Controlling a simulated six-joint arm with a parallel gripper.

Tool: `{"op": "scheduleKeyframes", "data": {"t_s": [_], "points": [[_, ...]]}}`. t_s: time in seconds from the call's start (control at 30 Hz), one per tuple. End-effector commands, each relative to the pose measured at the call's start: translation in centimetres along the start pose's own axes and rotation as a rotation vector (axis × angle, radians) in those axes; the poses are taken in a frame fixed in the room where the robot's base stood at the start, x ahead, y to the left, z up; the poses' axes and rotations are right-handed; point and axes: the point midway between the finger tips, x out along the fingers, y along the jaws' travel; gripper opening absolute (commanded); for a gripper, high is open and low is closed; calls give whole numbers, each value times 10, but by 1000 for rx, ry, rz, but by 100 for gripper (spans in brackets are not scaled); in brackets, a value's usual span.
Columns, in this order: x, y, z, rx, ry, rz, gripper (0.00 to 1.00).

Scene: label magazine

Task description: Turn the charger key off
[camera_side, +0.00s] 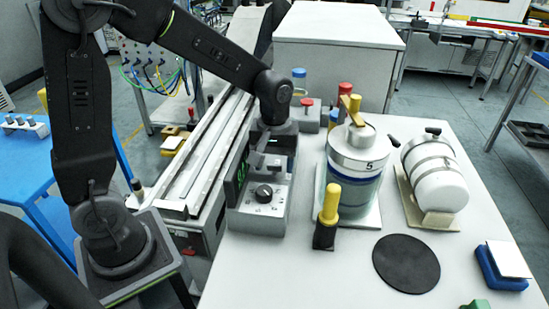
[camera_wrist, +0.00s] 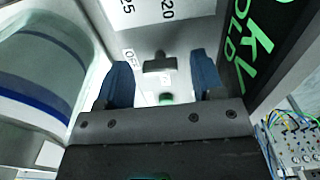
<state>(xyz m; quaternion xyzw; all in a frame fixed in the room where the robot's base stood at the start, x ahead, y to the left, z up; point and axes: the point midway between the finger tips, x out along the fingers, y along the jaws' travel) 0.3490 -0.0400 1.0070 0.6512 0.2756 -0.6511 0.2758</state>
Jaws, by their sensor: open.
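My gripper (camera_wrist: 160,72) is open, with a blue finger on each side of the key and a visible gap to each. In the side view, my gripper (camera_side: 264,150) is over the charger and hides the key.
The charger's display (camera_wrist: 240,45) shows green letters beside the right finger. A glass jar (camera_side: 352,185) marked 5 stands right of the charger. A yellow-handled tool (camera_side: 328,215) stands in front of it. A black round mat (camera_side: 406,263) lies at the front right.

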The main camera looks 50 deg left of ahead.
Motion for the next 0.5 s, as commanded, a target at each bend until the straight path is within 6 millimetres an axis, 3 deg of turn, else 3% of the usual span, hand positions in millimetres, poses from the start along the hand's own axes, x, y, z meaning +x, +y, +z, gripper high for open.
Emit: {"op": "scheduleKeyframes", "data": {"t_s": [0.17, 0.5], "points": [[-12, 1, -1, 0, 3, 3, 62], [-84, 1, -1, 0, 5, 5, 62]]}}
